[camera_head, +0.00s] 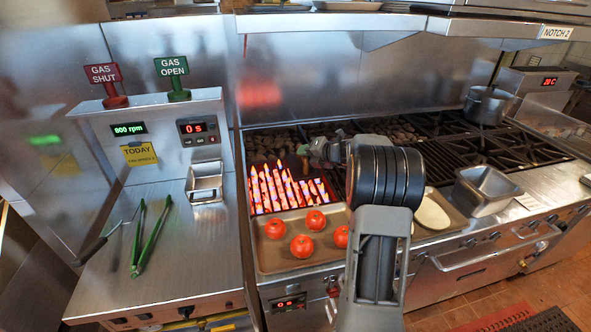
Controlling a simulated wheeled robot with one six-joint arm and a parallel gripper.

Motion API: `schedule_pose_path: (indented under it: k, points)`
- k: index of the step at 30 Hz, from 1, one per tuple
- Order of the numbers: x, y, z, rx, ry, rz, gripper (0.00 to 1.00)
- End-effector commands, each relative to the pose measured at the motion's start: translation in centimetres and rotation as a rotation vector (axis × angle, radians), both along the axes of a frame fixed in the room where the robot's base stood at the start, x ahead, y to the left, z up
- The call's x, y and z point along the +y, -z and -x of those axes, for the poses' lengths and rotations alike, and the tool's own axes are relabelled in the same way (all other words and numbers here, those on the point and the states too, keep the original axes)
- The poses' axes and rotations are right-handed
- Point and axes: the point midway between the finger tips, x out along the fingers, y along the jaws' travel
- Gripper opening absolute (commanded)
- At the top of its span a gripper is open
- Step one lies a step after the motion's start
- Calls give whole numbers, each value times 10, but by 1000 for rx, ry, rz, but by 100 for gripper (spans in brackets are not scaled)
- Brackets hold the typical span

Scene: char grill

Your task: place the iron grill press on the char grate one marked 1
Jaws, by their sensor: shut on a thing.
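My gripper (322,152) is at the end of my arm, over the back right of the burning char grate (262,208). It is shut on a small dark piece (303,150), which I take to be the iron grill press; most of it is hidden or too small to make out. The piece appears above the bars, and I cannot tell whether it touches them. Flames and glowing bars show on the grate at the left end of the grill. I cannot read a number 1 on it. My arm hides part of the grill to the right.
A tray (268,262) with several tomatoes lies in front of the burning grate. Dark grates (470,150) run to the right, with a pot (487,104) at the back and a metal pan (486,190) in front. Green tongs (150,240) lie on the left counter.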

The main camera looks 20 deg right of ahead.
Motion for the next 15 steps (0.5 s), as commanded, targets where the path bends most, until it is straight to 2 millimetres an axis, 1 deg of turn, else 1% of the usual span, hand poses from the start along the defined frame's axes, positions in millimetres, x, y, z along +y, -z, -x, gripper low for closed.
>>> schedule_pose_path:
  k: [3,6,13,15]
  points:
    - [9,12,-9,-5,-2,0,0]
    - [15,20,-14,-5,-2,0,0]
    - [19,27,-18,-7,-2,2,0]
    - [22,32,-21,-7,-3,0,0]
